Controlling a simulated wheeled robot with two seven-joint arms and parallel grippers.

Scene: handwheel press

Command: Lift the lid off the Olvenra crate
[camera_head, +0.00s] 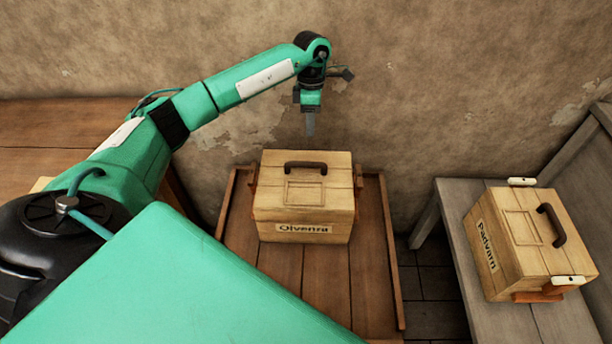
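The Olvenra crate (303,228) is a pale wooden box with its name on the front label. It stands on a brown wooden table in the middle. Its lid (270,190) is on, with a dark handle (306,166) across the top. My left gripper (310,125) hangs fingers down above and behind the handle in the picture, apart from it. Its fingers look thin and edge-on, so I cannot tell whether they are open or shut. Nothing is visible in it. My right gripper is not in view.
The brown table (325,280) has raised side rails and bare boards in front of the crate. The Padvarn crate (487,258), with a dark handle and pale side pieces, stands on a grey bench (455,205) at right. A plaster wall (420,90) is behind.

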